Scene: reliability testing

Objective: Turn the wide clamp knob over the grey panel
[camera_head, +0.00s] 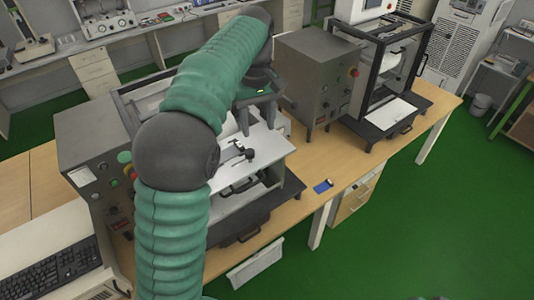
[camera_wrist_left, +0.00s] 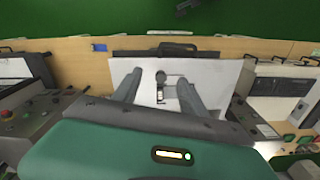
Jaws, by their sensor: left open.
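The clamp knob (camera_head: 249,154) is a small dark wide-headed knob on a short metal clamp, over the light grey panel (camera_head: 272,148) of the near machine. In the left wrist view the knob (camera_wrist_left: 160,76) and the panel (camera_wrist_left: 215,72) also show. My left gripper (camera_head: 257,130) points down above the panel, a little behind the knob in the head view. In the left wrist view its two fingers (camera_wrist_left: 159,79) are spread, with the knob between them in the picture. I cannot tell the height gap.
The near machine's control box (camera_head: 90,150) stands left of the panel. Another grey box (camera_head: 317,80) and a framed machine (camera_head: 395,65) stand on the wooden bench (camera_head: 345,170) to the right. A small blue object (camera_head: 323,186) lies near the bench's front edge.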

